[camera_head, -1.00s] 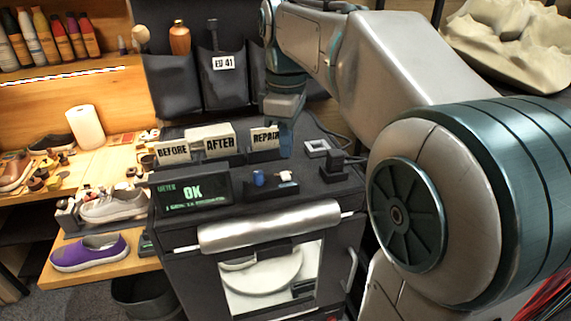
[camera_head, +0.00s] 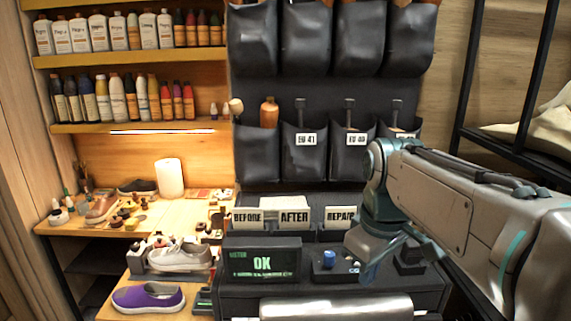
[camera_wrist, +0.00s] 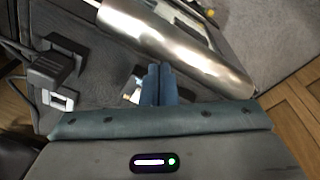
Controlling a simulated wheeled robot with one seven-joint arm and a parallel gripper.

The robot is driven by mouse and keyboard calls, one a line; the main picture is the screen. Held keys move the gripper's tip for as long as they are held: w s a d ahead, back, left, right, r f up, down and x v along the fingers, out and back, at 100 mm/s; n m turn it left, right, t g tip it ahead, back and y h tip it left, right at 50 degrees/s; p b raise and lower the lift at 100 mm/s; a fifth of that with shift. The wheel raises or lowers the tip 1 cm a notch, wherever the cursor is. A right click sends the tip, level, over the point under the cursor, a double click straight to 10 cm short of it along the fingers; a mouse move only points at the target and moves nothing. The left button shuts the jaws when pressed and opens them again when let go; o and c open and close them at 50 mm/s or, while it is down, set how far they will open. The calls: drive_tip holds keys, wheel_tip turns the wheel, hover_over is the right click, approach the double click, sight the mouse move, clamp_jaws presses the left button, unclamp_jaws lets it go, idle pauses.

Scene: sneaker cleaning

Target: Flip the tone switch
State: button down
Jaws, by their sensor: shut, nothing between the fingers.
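The control block (camera_head: 325,276) sits on top of the dark machine, right of the green-lit meter. It bears a blue knob (camera_head: 328,259) and a small pale switch-like piece (camera_head: 354,267); I cannot read a label on either. My gripper (camera_head: 366,274) is shut and empty, pointing down at the right side of this block. In the wrist view, the two blue fingertips (camera_wrist: 160,72) are together. The pale piece (camera_wrist: 131,90) shows just left of them, partly hidden by the fingers. I cannot tell whether they touch it.
The meter (camera_head: 262,262) reads OK. Cards marked BEFORE (camera_head: 247,218), AFTER (camera_head: 294,216) and REPAIR (camera_head: 340,217) stand behind. A metal roller (camera_wrist: 180,48) runs along the machine's front. A black block (camera_wrist: 50,70) stands close by. A purple sneaker (camera_head: 148,298) is at left.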

drive_tip(key=s+f+m+t+b, duration=0.2)
drive_tip(key=s+f+m, duration=0.5)
drive_tip(key=f, duration=0.5)
drive_tip(key=shift+s+f, duration=0.35)
drive_tip(key=shift+s, duration=0.5)
drive_tip(key=w+r+n+g, duration=0.1)
drive_tip(key=w+r+n, duration=0.3)
drive_tip(key=r, duration=0.5)
drive_tip(key=w+r+n+g+b, duration=0.1)
drive_tip(key=w+r+n, duration=0.4)
drive_tip(key=r+n, duration=0.3)
drive_tip(key=w+r+n+g+b, duration=0.1)
drive_tip(key=w+r+n, duration=0.4)
drive_tip(key=r, duration=0.5)
drive_tip(key=shift+n+g, duration=0.3)
drive_tip(key=shift+n, duration=0.1)
drive_tip(key=shift+a+f+b, duration=0.1)
drive_tip(key=shift+f+b, duration=0.1)
drive_tip(key=shift+b, duration=0.15)
wheel_tip(320, 180, down, 14)
drive_tip(key=b, duration=0.3)
drive_tip(key=shift+r, duration=0.1)
